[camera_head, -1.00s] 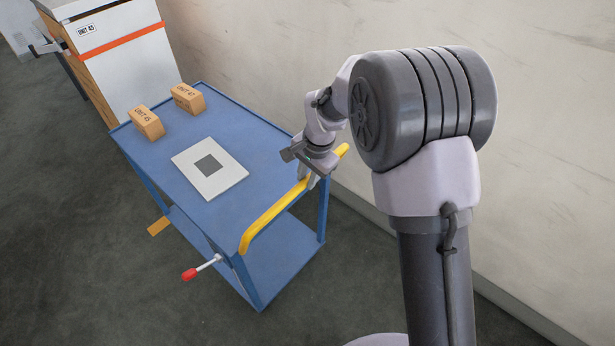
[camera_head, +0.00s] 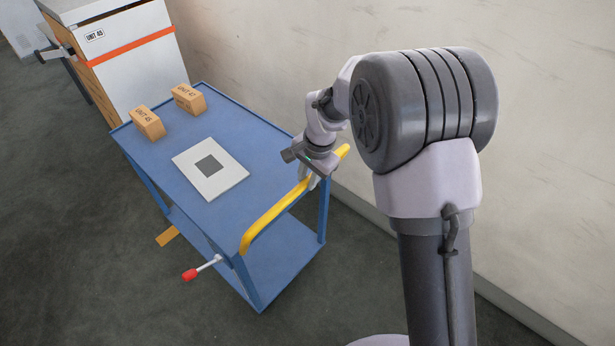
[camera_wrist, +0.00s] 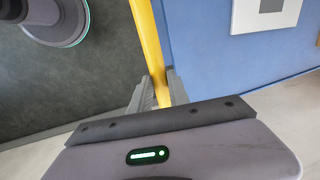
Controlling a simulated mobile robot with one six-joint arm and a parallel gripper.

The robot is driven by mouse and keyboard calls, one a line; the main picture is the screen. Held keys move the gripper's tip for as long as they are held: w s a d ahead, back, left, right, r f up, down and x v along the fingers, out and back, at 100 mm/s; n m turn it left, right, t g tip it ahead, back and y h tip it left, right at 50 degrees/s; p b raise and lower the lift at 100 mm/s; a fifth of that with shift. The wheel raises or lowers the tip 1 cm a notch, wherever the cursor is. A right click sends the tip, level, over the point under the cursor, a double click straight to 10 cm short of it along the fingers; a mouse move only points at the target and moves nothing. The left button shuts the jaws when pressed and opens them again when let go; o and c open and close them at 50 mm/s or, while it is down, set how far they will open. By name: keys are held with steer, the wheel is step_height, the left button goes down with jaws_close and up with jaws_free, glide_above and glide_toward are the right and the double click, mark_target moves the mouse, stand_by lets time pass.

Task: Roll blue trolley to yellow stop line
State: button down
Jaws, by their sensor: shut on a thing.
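The blue trolley (camera_head: 280,242) stands left of my arm in the head view, beside the wall. Its yellow push handle (camera_head: 270,214) runs along the near end. My gripper (camera_head: 311,181) is shut on this handle near its right end; the wrist view also shows the jaws (camera_wrist: 161,88) on both sides of the yellow bar (camera_wrist: 149,45). A red-tipped lever (camera_head: 190,274) sticks out at the trolley's lower left.
Two small boxes, marked UNIT 45 (camera_head: 147,123) and UNIT 47 (camera_head: 188,98), and a white plate with a grey square (camera_head: 210,174) lie on the trolley top. A tall white and wood unit (camera_head: 135,72) stands close beyond its far end. Floor is clear to the left.

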steer(key=c, duration=1.3)
jaws_free()
steer(key=shift+o, duration=0.2)
step_height(320, 180, up, 17)
steer(key=s+d+p, duration=0.2)
steer(key=d+p, duration=0.1)
steer(key=p, duration=0.1)
steer(key=s+d+r+n+t+b, duration=0.1)
steer(key=s+d+r+t+b, duration=0.1)
steer(key=s+d+b, duration=0.45)
steer(key=s+d+r+n+t+b, duration=0.1)
steer(key=s+d, duration=0.2)
steer(key=s, duration=0.7)
steer(key=s+d+f+t+b, duration=0.1)
steer(key=s+f, duration=0.3)
steer(key=s, duration=0.4)
steer(key=shift+s+d+n+t+b, duration=0.3)
steer(key=shift+s+d+n+b, duration=0.1)
steer(key=shift+d+b, duration=0.25)
